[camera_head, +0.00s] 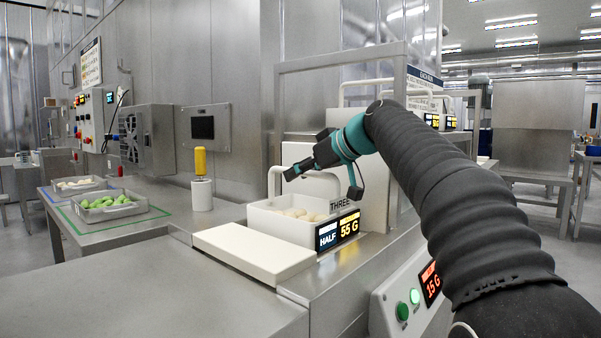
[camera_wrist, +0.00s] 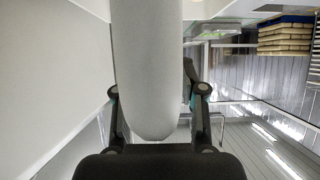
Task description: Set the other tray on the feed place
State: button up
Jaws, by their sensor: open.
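A grey tray (camera_head: 112,214) of green filled pasta sits inside a green outline on the left bench. Another grey tray (camera_head: 85,190) of pale pasta sits behind it, by a blue outline (camera_head: 47,195). No label in view tells which spot is the feed place. My gripper (camera_head: 290,174) is open, above the white bin (camera_head: 281,222) and close to its arched handle (camera_head: 274,190), well right of both trays. In the wrist view, a pale rounded bar (camera_wrist: 148,70) lies between the open fingers (camera_wrist: 158,100); I cannot tell whether they touch it.
The bin holds pale pieces and stands behind displays reading HALF and 55 G (camera_head: 338,230). A flat white block (camera_head: 254,252) lies in front. A white pot with a yellow-handled tool (camera_head: 201,165) stands on the bench. The near steel top (camera_head: 150,295) is clear.

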jog(key=v, duration=1.2)
jog(key=shift+r, duration=0.1)
jog(key=s+d+f+m+h, duration=0.1)
jog(key=s+f+m, duration=0.1)
jog(key=s+f, duration=0.2)
jog(key=s+d+f+m+h, duration=0.2)
jog(key=s+f, duration=0.2)
jog(key=f, duration=0.2)
jog(key=s+d+f+m+h, duration=0.1)
jog(key=s+f+m+h, duration=0.1)
jog(key=s+f, duration=0.3)
jog(key=shift+s+d+f+g, duration=0.15)
jog(key=shift+d+f+g, duration=0.15)
jog(key=shift+f, duration=0.2)
jog(key=s+d+f+m+h, duration=0.2)
jog(key=s+d+f, duration=0.1)
jog(key=s+f, duration=0.6)
jog(key=s+d+f+m+g+h, duration=0.1)
jog(key=s+d+f+m+h, duration=0.1)
jog(key=s+f, duration=0.7)
notch_tip(320, 180, down, 5)
jog(key=shift+d+f+h, duration=0.25)
jog(key=shift+d+h, duration=0.05)
jog(key=shift+d, duration=0.4)
jog(key=shift+r, duration=0.1)
jog(key=shift+r+p, duration=0.25)
jog(key=shift+p, duration=0.2)
